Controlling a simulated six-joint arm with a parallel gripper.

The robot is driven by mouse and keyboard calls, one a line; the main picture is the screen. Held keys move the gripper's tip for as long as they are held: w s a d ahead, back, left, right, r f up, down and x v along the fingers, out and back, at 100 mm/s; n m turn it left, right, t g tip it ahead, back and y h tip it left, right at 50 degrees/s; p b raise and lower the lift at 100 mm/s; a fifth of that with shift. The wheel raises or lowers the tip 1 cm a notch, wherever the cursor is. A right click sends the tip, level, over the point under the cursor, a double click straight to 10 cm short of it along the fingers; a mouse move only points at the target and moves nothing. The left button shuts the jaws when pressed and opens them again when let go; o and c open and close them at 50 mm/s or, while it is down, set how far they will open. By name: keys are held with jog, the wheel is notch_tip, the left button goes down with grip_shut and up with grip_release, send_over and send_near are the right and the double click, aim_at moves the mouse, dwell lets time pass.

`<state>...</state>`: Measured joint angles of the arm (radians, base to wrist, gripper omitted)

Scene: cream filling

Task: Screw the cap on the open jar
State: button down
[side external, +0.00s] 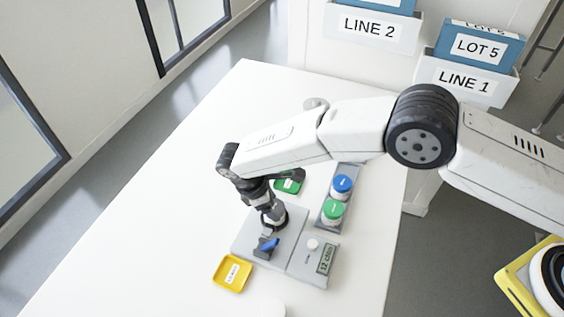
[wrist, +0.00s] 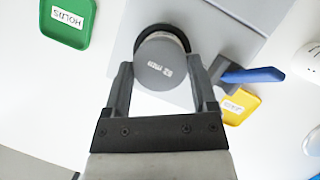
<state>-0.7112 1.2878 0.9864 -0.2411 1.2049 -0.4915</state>
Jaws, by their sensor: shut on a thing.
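My gripper (side external: 270,212) points down over the grey fixture plate (side external: 245,243). In the wrist view its two fingers (wrist: 162,82) are shut on a round grey cap (wrist: 160,62) with a printed size label. A dark ring shows around the far edge of the cap, over the plate. The jar beneath is hidden by the cap and gripper, so I cannot tell whether the cap touches it. A blue-handled clamp (side external: 267,245) sits on the plate beside my gripper; its handle (wrist: 252,75) also shows in the wrist view.
A yellow tray (side external: 221,281) lies in front of the plate, a green tray (side external: 279,186) behind it. A rack (side external: 324,221) holds a blue-lidded jar (side external: 342,185) and a green-lidded jar (side external: 333,210). A unit with a display (side external: 326,259) adjoins the plate. The table's left side is clear.

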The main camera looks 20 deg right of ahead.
jog(key=shift+w+m+g, duration=0.15)
jog(key=shift+m+g, duration=0.25)
jog(key=shift+m, duration=1)
jog(key=shift+y, duration=0.3)
jog(key=shift+m, duration=0.3)
grip_release()
jog(key=shift+r, duration=0.1)
